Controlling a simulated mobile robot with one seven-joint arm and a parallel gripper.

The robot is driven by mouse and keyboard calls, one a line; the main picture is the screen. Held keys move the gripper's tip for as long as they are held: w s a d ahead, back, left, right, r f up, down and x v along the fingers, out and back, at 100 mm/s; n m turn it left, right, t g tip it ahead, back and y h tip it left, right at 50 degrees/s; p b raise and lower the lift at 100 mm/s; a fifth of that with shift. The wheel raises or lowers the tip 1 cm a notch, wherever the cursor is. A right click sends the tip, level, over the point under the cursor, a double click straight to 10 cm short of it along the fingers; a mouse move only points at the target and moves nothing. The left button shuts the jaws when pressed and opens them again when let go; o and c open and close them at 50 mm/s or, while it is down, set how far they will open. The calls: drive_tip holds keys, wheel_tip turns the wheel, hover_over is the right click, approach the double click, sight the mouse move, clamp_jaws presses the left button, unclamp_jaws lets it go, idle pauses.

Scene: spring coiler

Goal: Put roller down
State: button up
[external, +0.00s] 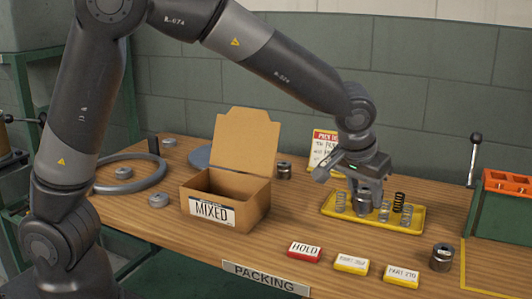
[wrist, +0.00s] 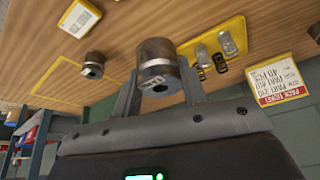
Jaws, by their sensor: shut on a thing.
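My gripper (external: 368,193) is at the yellow tray (external: 330,213) on the right of the bench. In the wrist view, its fingers (wrist: 158,88) are shut on a dark metal roller (wrist: 156,56) with a bright lower band. In the external view the held roller is mostly hidden by the gripper, and I cannot tell whether it touches the tray. Several springs stand in the tray, among them a black spring (external: 399,202) and a silver spring (external: 341,202). A second roller (external: 442,257) stands on the bench at right; it also shows in the wrist view (wrist: 93,66).
An open cardboard box marked MIXED (external: 211,212) stands left of the tray. Another roller (external: 284,169) stands behind it. A red HOLD block (external: 305,252) and two yellow label blocks (external: 352,263) line the front. A green machine (external: 502,215) stands at right.

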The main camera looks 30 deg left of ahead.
drive_tip(key=w+a+n+y, duration=0.1)
drive_tip(key=w+a+n, duration=0.1)
drive_tip(key=w+a, duration=0.5)
drive_tip(key=w+a+n+y, duration=0.1)
drive_tip(key=w+a+n, duration=0.1)
drive_tip(key=w, duration=1)
drive_tip(key=w+a+f, duration=0.4)
drive_tip(key=w, duration=0.1)
drive_tip(key=w+a+f, duration=0.2)
drive_tip(key=w, duration=0.1)
drive_tip(key=shift+w+a+f, duration=0.15)
drive_tip(key=shift+f, duration=0.1)
drive_tip(key=shift+w+a+f, duration=0.25)
drive_tip(key=shift+w+f, duration=0.05)
drive_tip(key=shift+w, duration=0.1)
drive_tip(key=shift+f, duration=1.95)
drive_tip(key=shift+f, duration=0.1)
drive_tip(key=o, duration=1.3)
drive_tip(key=shift+f, duration=0.1)
drive_tip(key=shift+c, duration=0.2)
drive_tip(key=v, duration=1.2)
drive_tip(key=shift+a, duration=0.2)
drive_tip(key=shift+s, duration=0.1)
